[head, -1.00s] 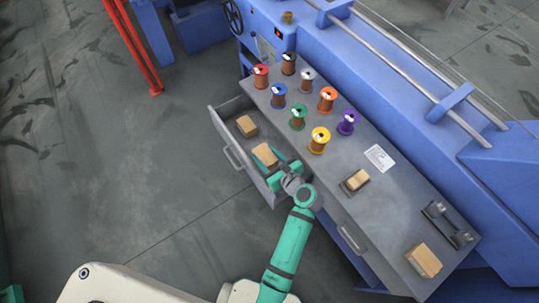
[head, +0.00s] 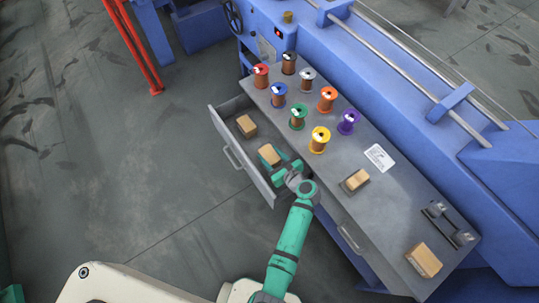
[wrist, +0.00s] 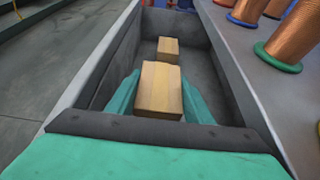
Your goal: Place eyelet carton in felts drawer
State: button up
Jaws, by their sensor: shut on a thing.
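The eyelet carton (head: 269,154), a small tan box, is between the green fingers of my gripper (head: 280,166), inside the open felts drawer (head: 229,149). In the wrist view the carton (wrist: 160,88) sits between both fingers (wrist: 160,100), with the drawer wall (wrist: 95,75) on either side. My gripper is shut on it. I cannot tell whether the carton's underside touches the drawer floor. A second tan box (head: 246,125) lies deeper along the drawer, apart from the held one; it also shows in the wrist view (wrist: 168,48).
Several wire spools, such as the yellow one (head: 319,140), stand on the grey cabinet top beside the drawer. A tan block (head: 356,179) on a dark base, a white label (head: 380,157), a larger carton (head: 424,260) and a dark metal fixture (head: 447,224) are farther right.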

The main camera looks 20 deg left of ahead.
jog(key=shift+f, duration=0.55)
jog(key=o, duration=1.3)
jog(key=shift+c, duration=0.2)
jog(key=shift+r, duration=0.55)
jog(key=v, duration=1.2)
jog(key=shift+r, duration=0.15)
